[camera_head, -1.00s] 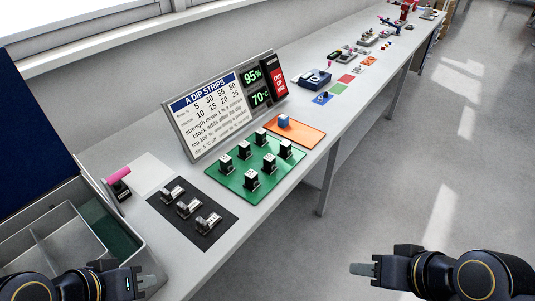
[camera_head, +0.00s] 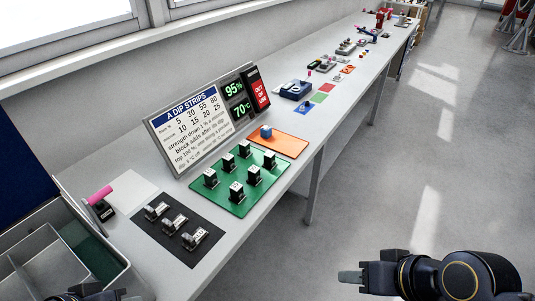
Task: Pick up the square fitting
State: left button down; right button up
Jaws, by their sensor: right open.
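No part can be named for sure as the square fitting at this size. Several black blocks with white square tops (camera_head: 237,191) stand upright on a green mat (camera_head: 213,204). My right gripper (camera_head: 350,276) is at the lower right, open and empty, over the floor and well apart from the bench. My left gripper (camera_head: 115,296) is at the bottom left edge beside the grey bin, mostly cut off, so its jaws cannot be judged.
A grey divided bin (camera_head: 110,275) stands at the left front. A dark mat (camera_head: 160,232) holds metal clips, near a pink-handled tool (camera_head: 99,195). A sign board (camera_head: 188,125) stands behind the mats. More small items lie along the long bench (camera_head: 345,100). The floor (camera_head: 420,170) at right is clear.

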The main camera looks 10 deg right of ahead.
aim_at(229, 166)
jog(key=i+l+u, duration=0.1)
jog(key=u, duration=0.75)
jog(key=l+u, duration=0.2)
jog(key=u, duration=0.2)
jog(key=i+l+u, duration=0.1)
jog(key=u, duration=0.3)
jog(key=l+u, duration=0.2)
jog(key=u, duration=0.25)
jog(key=l, duration=0.7)
jog(key=k+l, duration=0.1)
jog(key=l, duration=0.6)
